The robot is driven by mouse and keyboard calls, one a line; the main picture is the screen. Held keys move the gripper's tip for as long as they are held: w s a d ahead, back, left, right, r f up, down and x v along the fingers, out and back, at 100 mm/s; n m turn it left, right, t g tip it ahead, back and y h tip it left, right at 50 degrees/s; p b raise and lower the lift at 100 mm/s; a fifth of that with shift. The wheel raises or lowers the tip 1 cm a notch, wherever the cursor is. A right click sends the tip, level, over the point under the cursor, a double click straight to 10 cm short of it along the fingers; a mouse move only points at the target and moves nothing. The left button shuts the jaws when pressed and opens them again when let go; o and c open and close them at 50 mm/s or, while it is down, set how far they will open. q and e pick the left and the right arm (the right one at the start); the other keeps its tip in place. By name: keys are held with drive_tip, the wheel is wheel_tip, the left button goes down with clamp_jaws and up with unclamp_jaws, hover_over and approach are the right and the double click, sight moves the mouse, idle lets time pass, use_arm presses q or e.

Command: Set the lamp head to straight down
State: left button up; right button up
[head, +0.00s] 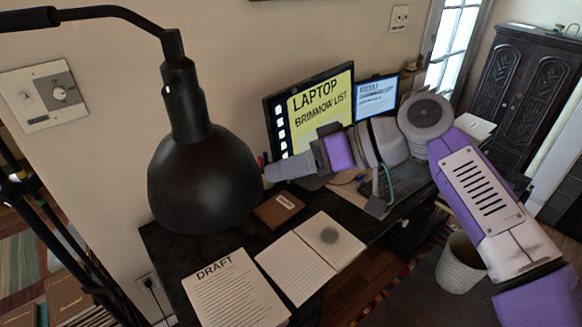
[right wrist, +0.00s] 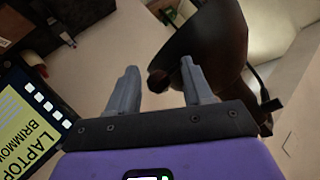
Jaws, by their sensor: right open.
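The black lamp head (head: 203,182) hangs at the left of the head view from a thin black arm (head: 100,12). Its neck leans slightly, with the wide end a little to the right, and its opening is hidden from the head view. My right gripper (head: 268,172) reaches in from the right, just beside the lamp head. In the right wrist view its two fingers (right wrist: 160,78) are apart. The lamp head (right wrist: 207,35) lies beyond them, and a small round dark knob (right wrist: 158,82) shows between the fingertips. I cannot tell whether anything touches. My left gripper is out of view.
A dark desk (head: 160,250) holds a DRAFT sheet (head: 237,292), an open notebook (head: 310,255), a small brown book (head: 278,209) and a monitor (head: 315,105). A white bin (head: 461,264) stands at the right. A wall panel (head: 45,95) is left of the lamp.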

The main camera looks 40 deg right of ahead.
drive_tip(key=p+v, duration=0.2)
drive_tip(key=v, duration=0.5)
drive_tip(key=shift+s+d, duration=0.2)
drive_tip(key=shift+r, duration=0.1)
